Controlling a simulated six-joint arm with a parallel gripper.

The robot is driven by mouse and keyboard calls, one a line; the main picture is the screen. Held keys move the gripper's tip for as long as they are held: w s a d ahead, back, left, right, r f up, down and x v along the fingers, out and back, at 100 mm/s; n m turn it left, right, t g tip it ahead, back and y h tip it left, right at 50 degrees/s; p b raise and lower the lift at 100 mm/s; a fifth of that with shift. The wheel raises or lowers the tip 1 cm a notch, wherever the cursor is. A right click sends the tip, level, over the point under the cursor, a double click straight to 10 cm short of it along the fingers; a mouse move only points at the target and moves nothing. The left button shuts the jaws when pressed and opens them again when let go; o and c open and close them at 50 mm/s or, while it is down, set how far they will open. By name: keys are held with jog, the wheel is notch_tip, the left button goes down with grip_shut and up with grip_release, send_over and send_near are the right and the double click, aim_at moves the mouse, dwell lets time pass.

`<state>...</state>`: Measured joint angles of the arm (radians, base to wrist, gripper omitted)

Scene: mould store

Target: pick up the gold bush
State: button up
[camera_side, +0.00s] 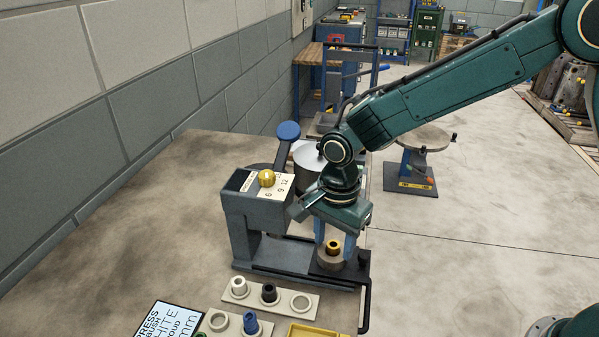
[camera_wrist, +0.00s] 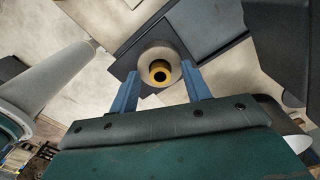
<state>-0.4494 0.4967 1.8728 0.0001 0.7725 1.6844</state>
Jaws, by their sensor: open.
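The gold bush (camera_side: 333,246) is a small ring with a dark bore. It sits on a round grey seat (camera_side: 331,262) on the dark base plate of a bench press. In the wrist view the bush (camera_wrist: 159,71) lies between the fingertips, with the pale round seat around it. My gripper (camera_side: 334,241) points down over the seat with its blue fingers apart. In the wrist view the open gripper (camera_wrist: 160,72) has one finger on each side of the bush, with gaps showing. I cannot tell exactly how low the fingertips are.
The grey press (camera_side: 244,208) with a gold ball on top and a blue-knobbed lever (camera_side: 288,131) stands close left. A white holder (camera_side: 237,296) with several bushes, a yellow tray (camera_side: 312,331) and a sign (camera_side: 170,320) lie in front. Open table lies left.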

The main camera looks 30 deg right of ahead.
aim_at(333, 244)
jog(key=shift+c, duration=0.2)
grip_shut()
jog(key=shift+r, duration=0.15)
notch_tip(333, 244, up, 20)
dwell(1.0)
dwell(0.6)
jog(key=shift+r, duration=1.4)
